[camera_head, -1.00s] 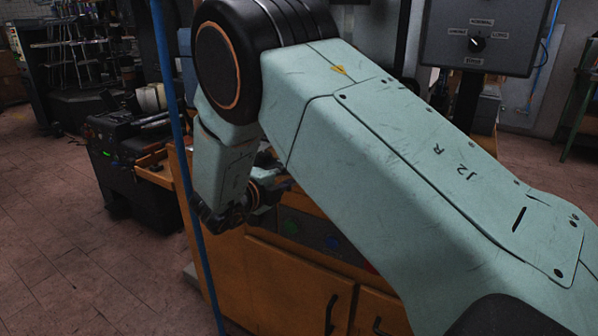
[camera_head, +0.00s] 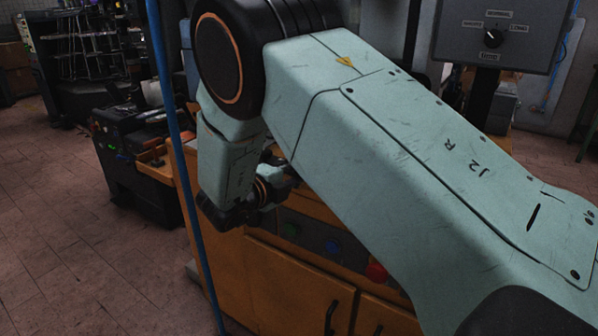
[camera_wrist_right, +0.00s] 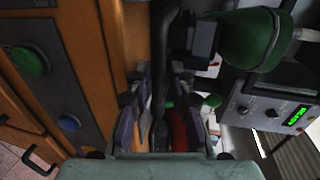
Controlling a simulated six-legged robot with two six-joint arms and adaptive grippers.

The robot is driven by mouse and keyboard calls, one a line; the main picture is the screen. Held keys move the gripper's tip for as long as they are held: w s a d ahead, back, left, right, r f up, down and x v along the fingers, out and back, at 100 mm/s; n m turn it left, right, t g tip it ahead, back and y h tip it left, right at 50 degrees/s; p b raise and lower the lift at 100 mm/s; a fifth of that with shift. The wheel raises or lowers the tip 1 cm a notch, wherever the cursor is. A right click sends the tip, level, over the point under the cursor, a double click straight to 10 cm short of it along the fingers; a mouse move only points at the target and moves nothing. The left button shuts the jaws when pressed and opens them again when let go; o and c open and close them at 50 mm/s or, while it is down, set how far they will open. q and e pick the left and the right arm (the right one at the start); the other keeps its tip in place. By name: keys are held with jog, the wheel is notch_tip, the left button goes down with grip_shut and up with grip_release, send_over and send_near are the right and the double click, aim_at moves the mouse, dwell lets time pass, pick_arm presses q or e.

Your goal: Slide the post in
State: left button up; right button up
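My right arm crosses the camera_head view. Its wrist bends down by the orange cabinet, and its gripper is mostly hidden behind the arm. In the wrist view my right gripper (camera_wrist_right: 168,125) has its two purple-padded fingers apart. A dark curved bar (camera_wrist_right: 158,75) and a red rounded part (camera_wrist_right: 179,130) show in the gap between them; I cannot tell whether either is touched. A green rounded form (camera_wrist_right: 248,40) on a black mount shows at the upper right. I cannot tell for sure which part is the post. My left gripper is not in view.
The orange cabinet (camera_head: 290,285) has a front panel with green (camera_head: 290,230), blue (camera_head: 333,246) and red (camera_head: 376,272) buttons. A blue vertical pole (camera_head: 178,150) stands left of my arm. A grey control box (camera_head: 498,35) is at the upper right. Floor at left is clear.

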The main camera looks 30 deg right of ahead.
jog(key=shift+w+d+f, duration=0.3)
jog(key=shift+w, duration=0.05)
jog(key=shift+s+a+r, duration=0.1)
jog(key=shift+s+r, duration=0.2)
jog(key=shift+s, duration=0.05)
jog(key=shift+c, duration=1.3)
jog(key=shift+w+f, duration=0.1)
jog(key=shift+w, duration=0.1)
grip_shut()
